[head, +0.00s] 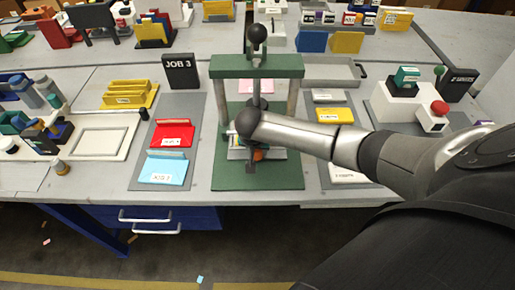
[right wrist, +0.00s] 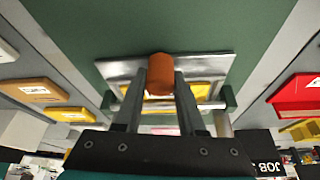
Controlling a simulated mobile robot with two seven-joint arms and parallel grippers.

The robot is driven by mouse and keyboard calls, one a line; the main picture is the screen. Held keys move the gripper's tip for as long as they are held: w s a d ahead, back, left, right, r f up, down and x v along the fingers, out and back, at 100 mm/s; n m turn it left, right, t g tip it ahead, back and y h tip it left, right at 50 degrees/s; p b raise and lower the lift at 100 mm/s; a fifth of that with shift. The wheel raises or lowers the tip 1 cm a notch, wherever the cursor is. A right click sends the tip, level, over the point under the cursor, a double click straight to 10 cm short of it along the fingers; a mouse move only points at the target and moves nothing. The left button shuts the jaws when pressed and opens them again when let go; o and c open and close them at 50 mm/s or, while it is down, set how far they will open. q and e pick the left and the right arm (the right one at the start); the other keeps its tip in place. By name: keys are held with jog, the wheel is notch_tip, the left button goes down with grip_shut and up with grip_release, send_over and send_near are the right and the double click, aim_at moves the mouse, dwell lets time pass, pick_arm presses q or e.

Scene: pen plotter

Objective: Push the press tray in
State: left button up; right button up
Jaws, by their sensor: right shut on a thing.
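The green press (head: 257,66) stands mid-table, with a black ball-topped spindle above its top beam. Its press tray (head: 235,153) is low between the posts, largely hidden by my right arm in the head view. In the right wrist view the tray is a pale metal plate (right wrist: 220,66) with an orange knob (right wrist: 160,74) at its edge; the knob also shows in the head view (head: 259,155). My right gripper (right wrist: 162,88) is shut on the orange knob, with one finger on each side. My left gripper is not in view.
Red (head: 172,134) and light-blue (head: 167,168) holders stand left of the press, before a black JOB 3 sign (head: 181,71). A white box with a red button (head: 439,108) is farther right.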

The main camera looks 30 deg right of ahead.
grip_shut()
dwell(0.7)
jog(key=shift+w+d, duration=0.5)
jog(key=shift+w, duration=0.35)
jog(key=shift+w+d, duration=0.5)
jog(key=shift+w, duration=0.35)
jog(key=shift+w+d, duration=0.15)
jog(key=shift+d, duration=0.05)
jog(key=shift+r, duration=0.1)
jog(key=o, duration=0.9)
grip_release()
jog(key=shift+w, duration=0.1)
